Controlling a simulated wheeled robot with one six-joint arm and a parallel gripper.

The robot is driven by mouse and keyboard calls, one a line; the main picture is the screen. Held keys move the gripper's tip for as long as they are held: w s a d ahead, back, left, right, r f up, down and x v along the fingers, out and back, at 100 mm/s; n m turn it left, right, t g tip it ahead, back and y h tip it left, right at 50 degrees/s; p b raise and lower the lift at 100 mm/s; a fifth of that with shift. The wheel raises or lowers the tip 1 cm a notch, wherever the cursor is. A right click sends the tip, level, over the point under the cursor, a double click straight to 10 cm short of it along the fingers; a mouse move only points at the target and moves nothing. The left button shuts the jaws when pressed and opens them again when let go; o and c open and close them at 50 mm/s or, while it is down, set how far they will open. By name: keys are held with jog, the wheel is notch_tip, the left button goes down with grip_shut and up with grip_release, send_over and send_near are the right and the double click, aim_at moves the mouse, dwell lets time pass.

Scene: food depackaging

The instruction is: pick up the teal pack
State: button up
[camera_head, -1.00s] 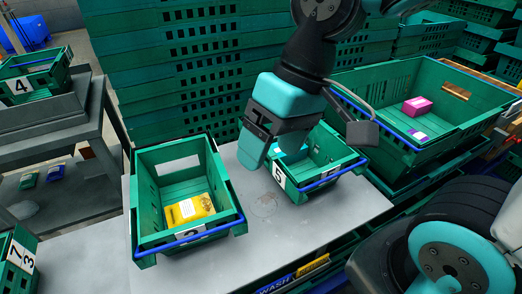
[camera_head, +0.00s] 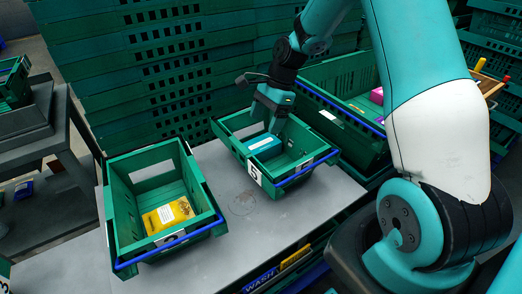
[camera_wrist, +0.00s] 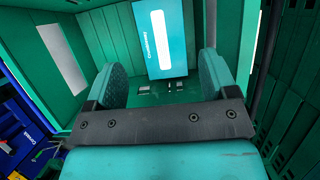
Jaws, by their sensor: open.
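The teal pack (camera_head: 264,145) lies in the green crate (camera_head: 231,139) marked 5 on the grey table. In the wrist view the teal pack (camera_wrist: 160,38) has a white label and sits ahead of the fingers, near the crate wall. My gripper (camera_head: 272,118) is over this crate, pointing down. In the wrist view my gripper (camera_wrist: 168,75) is open, its two fingers apart with nothing between them. The pack appears beyond the fingertips, and no contact shows.
A second green crate (camera_head: 113,213) with a yellow pack (camera_head: 168,215) stands at left on the grey table (camera_head: 240,205). Stacked green crates (camera_head: 130,70) form a wall behind.

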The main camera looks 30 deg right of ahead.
aim_at(255, 145)
jog(key=x, duration=0.9)
jog(key=shift+w+a+f+b, duration=0.1)
jog(key=shift+a+f+b, duration=0.2)
jog(key=shift+c, duration=0.3)
jog(key=c, duration=0.7)
